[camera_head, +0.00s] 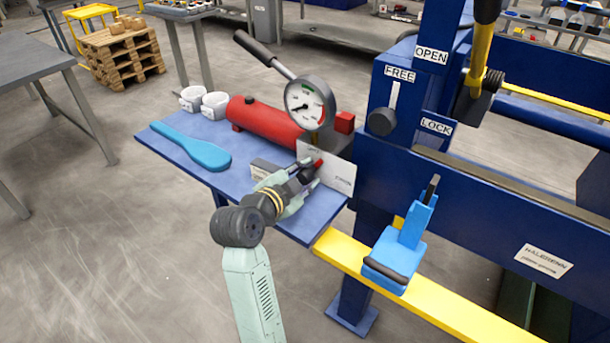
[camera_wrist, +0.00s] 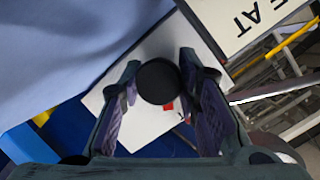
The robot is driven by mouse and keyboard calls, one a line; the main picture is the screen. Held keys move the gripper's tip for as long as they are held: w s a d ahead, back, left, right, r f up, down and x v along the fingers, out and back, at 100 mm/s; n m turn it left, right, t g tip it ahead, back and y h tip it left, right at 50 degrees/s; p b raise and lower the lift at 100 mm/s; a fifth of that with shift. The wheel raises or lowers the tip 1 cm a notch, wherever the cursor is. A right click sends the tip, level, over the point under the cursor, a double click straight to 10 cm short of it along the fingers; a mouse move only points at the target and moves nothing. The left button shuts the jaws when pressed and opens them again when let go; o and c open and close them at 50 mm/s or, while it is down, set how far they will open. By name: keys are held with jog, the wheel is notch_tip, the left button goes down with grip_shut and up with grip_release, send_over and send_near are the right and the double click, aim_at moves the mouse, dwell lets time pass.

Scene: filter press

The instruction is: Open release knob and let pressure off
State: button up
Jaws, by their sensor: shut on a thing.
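A round black knob (camera_wrist: 158,82), which I take for the release knob, sits between my fingers in the wrist view. My gripper (camera_head: 310,174) is shut on it, with one finger on each side, beside the red hand pump (camera_head: 268,123). In the head view my fingers largely hide the knob, and a small red part (camera_head: 318,163) shows near their tips. The round pressure gauge (camera_head: 305,104) stands above my gripper. Its dark needle is visible, but I cannot read the value.
A white label plate (camera_head: 331,172) stands right behind my gripper. The blue bench (camera_head: 180,138) holds a blue paddle (camera_head: 191,147) and two white cups (camera_head: 203,102). The blue press frame with a FREE/LOCK lever knob (camera_head: 381,122) stands to the right. A blue clamp-like part (camera_head: 399,250) sits in front.

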jog(key=m+t, duration=0.1)
jog(key=m, duration=0.1)
jog(key=m+t+y, duration=0.1)
jog(key=m, duration=0.2)
jog(key=shift+y, duration=0.3)
jog(key=m+t, duration=0.1)
jog(key=m, duration=0.3)
jog(key=shift+f+t, duration=0.1)
jog(key=shift+t, duration=0.3)
jog(key=shift+m, duration=0.3)
jog(key=o, duration=1.2)
